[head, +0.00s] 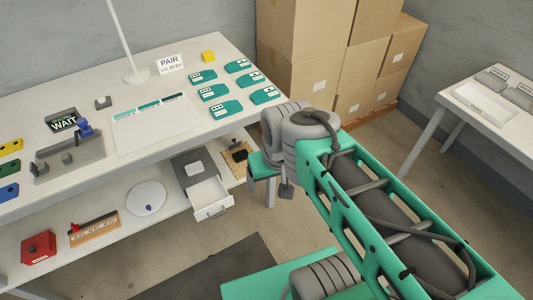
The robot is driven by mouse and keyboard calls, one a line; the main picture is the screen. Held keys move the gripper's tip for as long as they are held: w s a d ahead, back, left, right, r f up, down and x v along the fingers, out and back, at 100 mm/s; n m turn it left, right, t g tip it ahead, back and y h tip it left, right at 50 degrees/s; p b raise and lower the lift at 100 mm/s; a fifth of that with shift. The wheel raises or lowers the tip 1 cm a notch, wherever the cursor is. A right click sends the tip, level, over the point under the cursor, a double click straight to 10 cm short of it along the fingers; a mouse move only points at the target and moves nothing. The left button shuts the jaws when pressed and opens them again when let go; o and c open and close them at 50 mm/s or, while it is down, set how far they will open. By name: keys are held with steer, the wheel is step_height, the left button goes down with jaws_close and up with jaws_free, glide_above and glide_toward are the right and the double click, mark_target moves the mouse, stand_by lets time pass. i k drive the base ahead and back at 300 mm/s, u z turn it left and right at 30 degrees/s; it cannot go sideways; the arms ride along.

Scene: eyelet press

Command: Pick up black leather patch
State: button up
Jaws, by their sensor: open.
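I cannot pick out the black leather patch with certainty. A small dark piece (240,154) lies on a tan board on the lower shelf, but it is too small to tell what it is. Several teal pieces with white labels (213,92) lie in two columns at the right end of the table. My gripper (268,182) is open, in front of the table's right end, partly hidden by my arm. I see nothing between its fingers.
An open drawer (209,197) juts from the lower shelf. Cardboard boxes (305,45) stand behind; a side table (480,105) is right.

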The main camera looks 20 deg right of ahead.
mark_target(242, 155)
steer(key=z, duration=1.25)
steer(key=i, duration=0.8)
steer(key=u, duration=3.7)
